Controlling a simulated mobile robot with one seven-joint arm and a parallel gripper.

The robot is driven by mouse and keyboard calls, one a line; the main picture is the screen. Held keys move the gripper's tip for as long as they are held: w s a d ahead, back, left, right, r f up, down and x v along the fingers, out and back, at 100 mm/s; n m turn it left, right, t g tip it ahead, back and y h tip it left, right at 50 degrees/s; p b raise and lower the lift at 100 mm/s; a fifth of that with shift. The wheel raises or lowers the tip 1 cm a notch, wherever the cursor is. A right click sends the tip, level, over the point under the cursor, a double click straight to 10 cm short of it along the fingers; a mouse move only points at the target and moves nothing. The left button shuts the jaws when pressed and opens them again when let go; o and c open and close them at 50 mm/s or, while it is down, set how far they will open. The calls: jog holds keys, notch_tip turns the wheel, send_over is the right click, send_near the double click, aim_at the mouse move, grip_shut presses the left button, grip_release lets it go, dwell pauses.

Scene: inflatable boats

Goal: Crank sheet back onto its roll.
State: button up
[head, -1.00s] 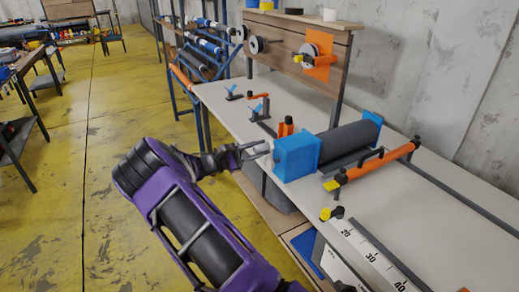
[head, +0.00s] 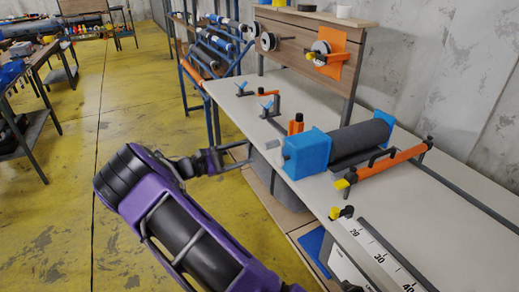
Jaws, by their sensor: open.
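A dark grey roll (head: 362,137) lies between a large blue end block (head: 306,154) and a smaller blue one (head: 384,117) on the bench. A little dark grey sheet (head: 348,163) shows along the roll's front, by the orange bar (head: 385,165). A small grey crank part (head: 272,148) sticks out from the left face of the large blue block; its full shape is unclear. My gripper (head: 250,153) is open and empty at the bench's front edge, just left of the crank part. Its fingers point toward the block and appear apart from the crank.
The pale bench top (head: 242,105) has small clamps and an orange upright (head: 296,124) behind the block. A ruler strip (head: 375,252) lies in front. A wooden back panel (head: 290,45) holds spools. A blue rack (head: 213,50) stands behind; yellow floor (head: 120,95) is free at left.

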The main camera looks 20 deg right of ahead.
jog(key=a, duration=0.7)
jog(key=shift+s+a, duration=0.35)
jog(key=shift+a, duration=0.05)
